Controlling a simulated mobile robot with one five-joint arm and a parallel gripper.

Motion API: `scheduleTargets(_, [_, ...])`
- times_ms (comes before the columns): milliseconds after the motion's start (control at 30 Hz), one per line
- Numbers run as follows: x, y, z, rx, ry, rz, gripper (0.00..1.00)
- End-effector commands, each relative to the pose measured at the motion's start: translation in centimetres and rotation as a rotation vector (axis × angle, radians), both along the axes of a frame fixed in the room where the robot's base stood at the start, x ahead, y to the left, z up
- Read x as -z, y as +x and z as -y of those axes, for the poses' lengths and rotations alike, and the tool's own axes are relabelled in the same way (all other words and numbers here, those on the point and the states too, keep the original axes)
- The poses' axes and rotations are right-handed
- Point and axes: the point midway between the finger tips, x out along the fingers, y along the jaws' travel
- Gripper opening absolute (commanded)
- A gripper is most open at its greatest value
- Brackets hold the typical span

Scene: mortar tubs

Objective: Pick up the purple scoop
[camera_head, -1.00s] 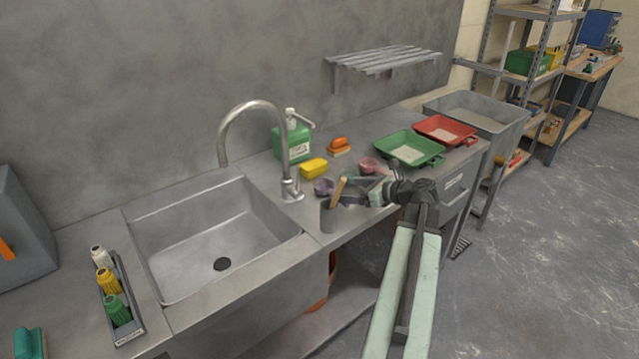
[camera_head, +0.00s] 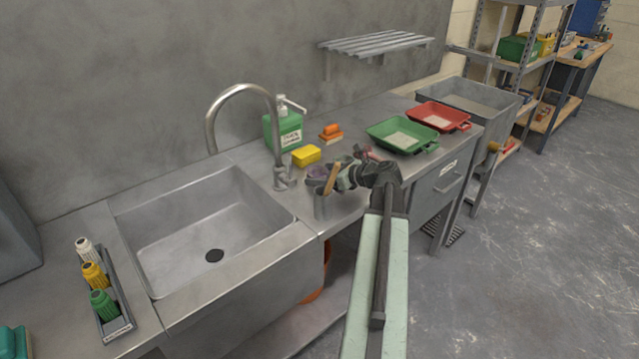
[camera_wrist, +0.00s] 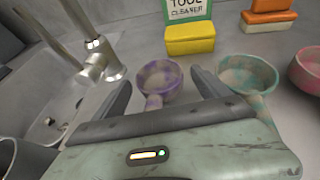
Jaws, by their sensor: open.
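The purple scoop (camera_wrist: 160,82) is a small round cup with a short handle, standing on the steel counter. In the wrist view its cup sits just ahead of my gripper (camera_wrist: 160,78), between the lines of the two fingers, with the handle pointing back toward my palm. My gripper is open and empty. In the head view the purple scoop (camera_head: 314,173) is partly hidden behind a grey cup with a wooden handle, and my gripper (camera_head: 341,178) is close to its right.
A mottled teal scoop (camera_wrist: 248,74) stands close by the right finger, with a pink scoop (camera_wrist: 308,70) beyond. A yellow sponge (camera_head: 306,154) lies behind. The faucet (camera_head: 280,150) and sink are at left. The grey cup (camera_head: 322,205) stands near the counter's front edge.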

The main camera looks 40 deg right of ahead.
Motion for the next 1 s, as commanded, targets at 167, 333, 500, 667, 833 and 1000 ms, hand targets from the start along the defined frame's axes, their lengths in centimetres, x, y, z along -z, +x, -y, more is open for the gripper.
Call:
scheduleTargets(167, [0.1,0.4,0.0,0.001,0.000,0.000,0.85])
scheduleTargets(333, [0.1,0.3,0.0,0.001,0.001,0.000,0.52])
scheduleTargets(500, [0.1,0.3,0.0,0.001,0.001,0.000,0.15])
scheduleTargets(667, [0.1,0.3,0.0,0.002,0.000,0.000,0.15])
scheduleTargets(833, [-1.0,0.3,0.1,0.002,0.000,0.000,0.15])
scheduleTargets(1000, [-4.0,0.3,0.1,0.002,0.000,0.000,0.15])
